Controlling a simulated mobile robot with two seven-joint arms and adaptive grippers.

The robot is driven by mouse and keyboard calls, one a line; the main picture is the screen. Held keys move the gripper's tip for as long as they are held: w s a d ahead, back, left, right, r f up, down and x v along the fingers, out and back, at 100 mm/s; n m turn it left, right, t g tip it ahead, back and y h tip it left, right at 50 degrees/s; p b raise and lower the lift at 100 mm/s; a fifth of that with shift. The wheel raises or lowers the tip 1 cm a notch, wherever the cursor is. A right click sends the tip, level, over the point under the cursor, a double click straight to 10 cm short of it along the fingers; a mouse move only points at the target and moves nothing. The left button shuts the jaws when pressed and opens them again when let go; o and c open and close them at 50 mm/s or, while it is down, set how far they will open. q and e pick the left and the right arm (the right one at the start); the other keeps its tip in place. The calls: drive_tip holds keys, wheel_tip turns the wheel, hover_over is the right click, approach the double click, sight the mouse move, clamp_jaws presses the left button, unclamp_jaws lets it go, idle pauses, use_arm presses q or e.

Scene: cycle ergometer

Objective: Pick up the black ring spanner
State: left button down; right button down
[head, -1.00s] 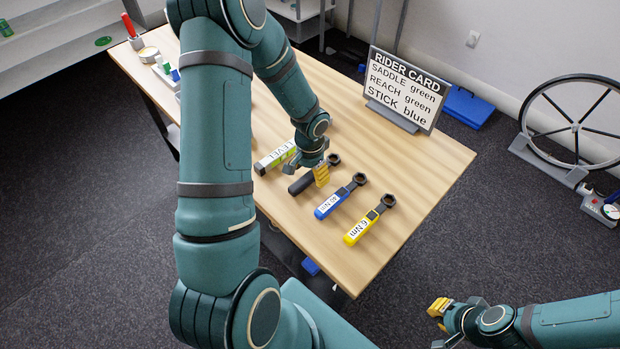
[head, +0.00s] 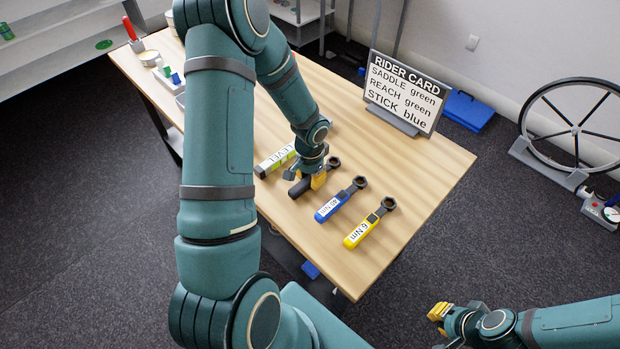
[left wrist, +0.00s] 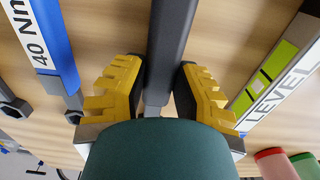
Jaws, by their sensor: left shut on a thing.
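The black ring spanner (head: 302,188) lies on the wooden table between the level and the blue spanner. Its ring end (head: 333,163) points toward the back right. My left gripper (head: 316,179) is down over the spanner's middle and shut on it. In the left wrist view the yellow fingers of the left gripper (left wrist: 158,95) press on both sides of the dark handle (left wrist: 172,35). The spanner's ring is hidden there by my wrist. My right gripper (head: 438,312) is off the table at the lower right, and its finger gap does not show clearly.
A blue 40 Nm spanner (head: 341,199) and a yellow 6 Nm spanner (head: 370,222) lie to the right. The level (head: 276,159) lies close on the left. A rider card (head: 404,90) stands at the back. The table's right side (head: 425,165) is clear.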

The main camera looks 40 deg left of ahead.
sight(310, 178)
use_arm(q)
wheel_tip(310, 178, up, 10)
drive_tip(key=shift+f+p, duration=0.1)
drive_tip(key=shift+p, duration=0.9)
drive_tip(key=c, duration=1.3)
unclamp_jaws()
clamp_jaws()
